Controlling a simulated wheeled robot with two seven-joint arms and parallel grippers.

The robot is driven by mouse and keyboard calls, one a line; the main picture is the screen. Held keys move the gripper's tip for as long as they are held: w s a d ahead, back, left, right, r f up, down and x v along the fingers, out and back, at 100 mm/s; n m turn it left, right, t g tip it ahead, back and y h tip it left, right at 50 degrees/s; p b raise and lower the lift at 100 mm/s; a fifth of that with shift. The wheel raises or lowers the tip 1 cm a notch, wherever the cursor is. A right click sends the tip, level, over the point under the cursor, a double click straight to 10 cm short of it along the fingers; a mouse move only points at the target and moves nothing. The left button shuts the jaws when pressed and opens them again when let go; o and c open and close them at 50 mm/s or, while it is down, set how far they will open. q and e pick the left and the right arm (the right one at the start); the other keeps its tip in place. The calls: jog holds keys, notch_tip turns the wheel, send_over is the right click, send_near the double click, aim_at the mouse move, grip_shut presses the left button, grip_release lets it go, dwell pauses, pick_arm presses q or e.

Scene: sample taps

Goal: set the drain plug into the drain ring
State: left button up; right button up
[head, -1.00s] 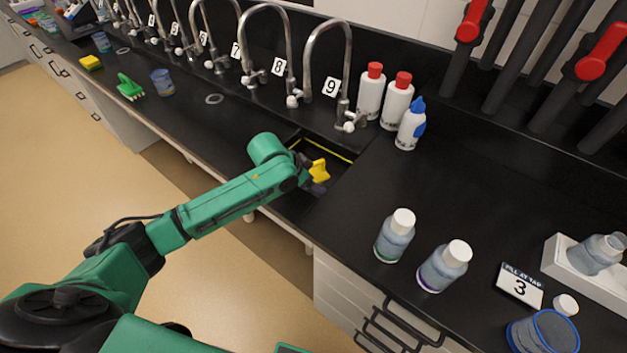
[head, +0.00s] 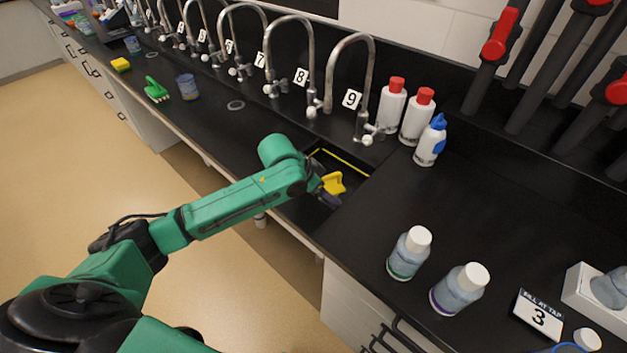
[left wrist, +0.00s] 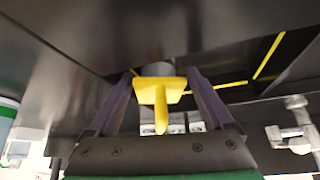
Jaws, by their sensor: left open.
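A yellow piece, which looks like the drain plug's grip (head: 333,183), is at the sunken black sink (head: 352,160) below tap 9. My left gripper (head: 328,197) reaches into the sink beside it, its fingers partly hidden. In the left wrist view the yellow grip (left wrist: 160,92) lies between the two spread dark fingers of my left gripper (left wrist: 161,72), with gaps at both sides. A grey round part shows behind the grip. The drain ring in the sink is not visible, so I cannot tell whether the plug is seated. My right gripper is out of view.
Two red-capped bottles (head: 392,105) and a blue-topped bottle (head: 430,140) stand right of tap 9 (head: 362,85). Two white-capped bottles (head: 409,253) stand nearer. A number 3 card (head: 538,316) is at the right. The counter behind the white-capped bottles is clear.

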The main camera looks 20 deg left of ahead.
pick_arm(q)
jog(key=v, duration=0.9)
jog(key=shift+s+r, duration=0.1)
